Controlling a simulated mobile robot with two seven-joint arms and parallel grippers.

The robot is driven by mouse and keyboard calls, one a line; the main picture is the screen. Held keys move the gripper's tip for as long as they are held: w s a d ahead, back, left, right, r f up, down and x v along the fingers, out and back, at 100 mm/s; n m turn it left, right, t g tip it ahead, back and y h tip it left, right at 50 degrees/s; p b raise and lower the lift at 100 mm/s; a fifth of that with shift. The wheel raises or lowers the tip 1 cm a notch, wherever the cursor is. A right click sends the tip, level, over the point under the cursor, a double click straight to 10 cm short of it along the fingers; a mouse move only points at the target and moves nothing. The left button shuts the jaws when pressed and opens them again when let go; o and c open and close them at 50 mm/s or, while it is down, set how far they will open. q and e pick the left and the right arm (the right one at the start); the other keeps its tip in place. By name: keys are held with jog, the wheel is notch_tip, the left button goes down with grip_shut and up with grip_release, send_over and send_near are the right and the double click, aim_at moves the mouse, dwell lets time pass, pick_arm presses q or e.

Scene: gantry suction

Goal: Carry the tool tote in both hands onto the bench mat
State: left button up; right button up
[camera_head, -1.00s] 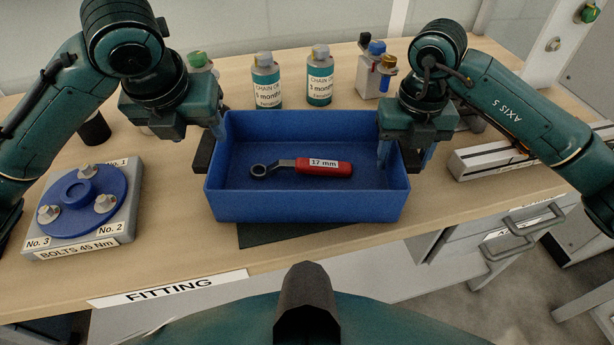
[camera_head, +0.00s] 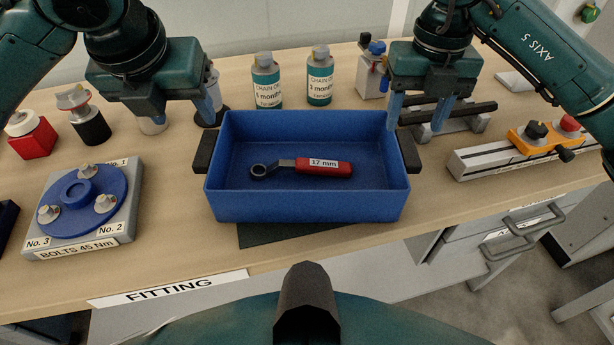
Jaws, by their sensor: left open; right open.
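The blue tool tote (camera_head: 306,205) sits upright at the middle of the bench. A red-handled 17 mm wrench (camera_head: 322,167) lies inside it. The dark bench mat (camera_head: 290,233) shows below the tote's front edge; the rest is hidden under the tote. The tote has a black left handle (camera_head: 204,152) and a black right handle (camera_head: 409,152). My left gripper (camera_head: 182,116) is open and empty, just behind and above the left handle. My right gripper (camera_head: 416,118) is open and empty, just behind and above the right handle. Both look clear of the handles.
A bolt fixture (camera_head: 75,240) stands at left. Two chain oil bottles (camera_head: 266,88) (camera_head: 320,85) stand behind the tote. A rail with an orange block (camera_head: 541,139) lies at right. A red-based item (camera_head: 32,140) stands at far left. The bench front edge is close.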

jog(key=shift+r, duration=1.65)
pick_arm(q)
jog(key=o, duration=0.4)
jog(key=shift+o, duration=0.2)
jog(key=p+v, duration=0.7)
jog(key=p, duration=0.1)
jog(key=shift+p, duration=0.35)
pick_arm(e)
notch_tip(320, 180, up, 9)
jog(key=shift+f, duration=0.15)
jog(key=o, duration=0.4)
